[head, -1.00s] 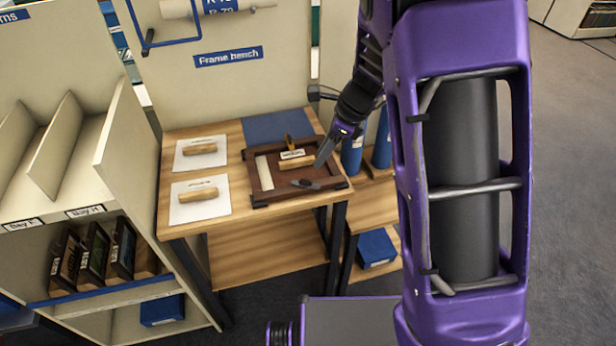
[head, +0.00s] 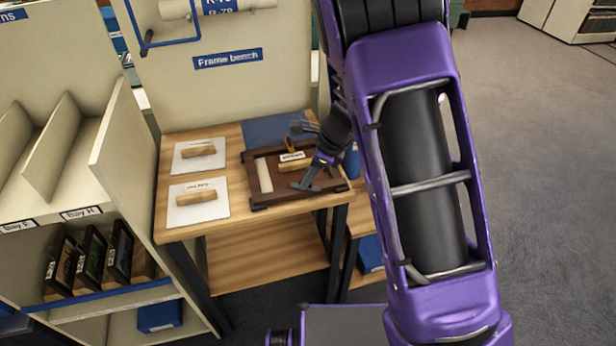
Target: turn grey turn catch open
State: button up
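A dark brown wooden frame (head: 262,198) lies flat on the frame bench, with a pale strip and a labelled wooden block (head: 292,162) inside it. An orange catch (head: 291,144) shows at its far side. A dark grey piece, apparently the grey turn catch (head: 299,186), is at the near side and partly hidden by my gripper. My gripper (head: 309,184) points down at that near side, at or just above the grey piece. Contact and the finger gap cannot be made out at this size.
Two white sheets with wooden blocks (head: 198,153) (head: 197,197) lie on the bench's left. A blue mat (head: 270,129) lies at the back. A shelf unit (head: 103,170) stands close on the left. Open floor (head: 540,180) is at the right.

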grip_shut()
jog(key=shift+n, duration=0.3)
jog(key=shift+w+n+g+p, duration=0.15)
jog(key=shift+n+g+p, duration=0.25)
jog(key=shift+n, duration=0.4)
jog(key=shift+n+g+p, duration=0.4)
jog(key=shift+n+g, duration=0.2)
jog(key=shift+n, duration=1.1)
jog(key=shift+o, duration=1.8)
grip_release()
jog(key=shift+r, duration=0.1)
